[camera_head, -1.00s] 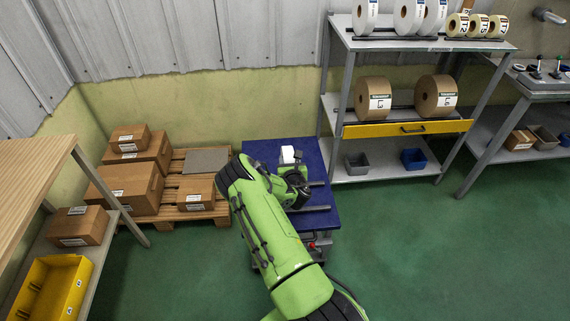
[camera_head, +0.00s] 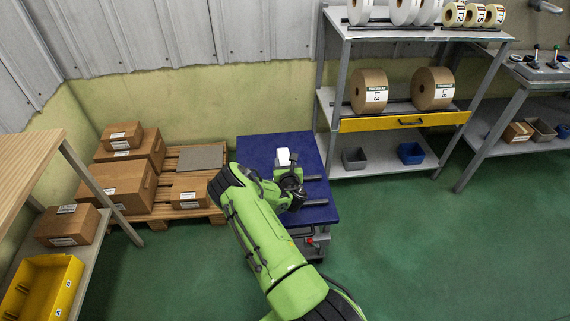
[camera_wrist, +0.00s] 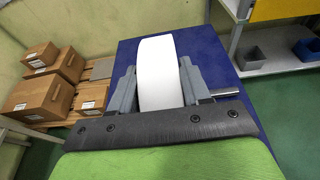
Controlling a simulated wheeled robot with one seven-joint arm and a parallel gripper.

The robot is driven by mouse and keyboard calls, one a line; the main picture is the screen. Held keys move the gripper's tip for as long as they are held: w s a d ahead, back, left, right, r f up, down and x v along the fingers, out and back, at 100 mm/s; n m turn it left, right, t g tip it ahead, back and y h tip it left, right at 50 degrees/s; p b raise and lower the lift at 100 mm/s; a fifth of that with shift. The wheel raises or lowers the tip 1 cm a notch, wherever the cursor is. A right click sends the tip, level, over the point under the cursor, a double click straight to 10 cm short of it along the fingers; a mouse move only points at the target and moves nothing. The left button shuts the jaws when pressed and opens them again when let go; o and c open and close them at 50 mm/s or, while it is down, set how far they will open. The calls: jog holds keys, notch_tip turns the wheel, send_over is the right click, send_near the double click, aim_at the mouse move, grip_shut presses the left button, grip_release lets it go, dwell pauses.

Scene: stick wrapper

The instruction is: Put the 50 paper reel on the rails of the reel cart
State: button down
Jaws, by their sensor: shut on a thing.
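My gripper (camera_wrist: 160,84) is shut on a white paper reel (camera_wrist: 157,62), with one grey finger on each side of it. The reel also shows in the head view (camera_head: 283,157), standing upright over the blue top of the reel cart (camera_head: 258,150). The cart top shows in the wrist view too (camera_wrist: 212,62). Metal rails (camera_head: 313,178) stick out to the right of my gripper; one shows in the wrist view (camera_wrist: 234,90). My arm hides their left part. I cannot tell whether the reel touches the rails. Its label is not visible.
Cardboard boxes (camera_head: 125,185) sit on a pallet (camera_head: 205,213) at left. A workbench (camera_head: 540,75) is at far right. Green floor is clear in front.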

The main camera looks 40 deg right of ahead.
jog(key=shift+f+b, duration=1.05)
jog(key=shift+f, duration=0.1)
dwell(0.5)
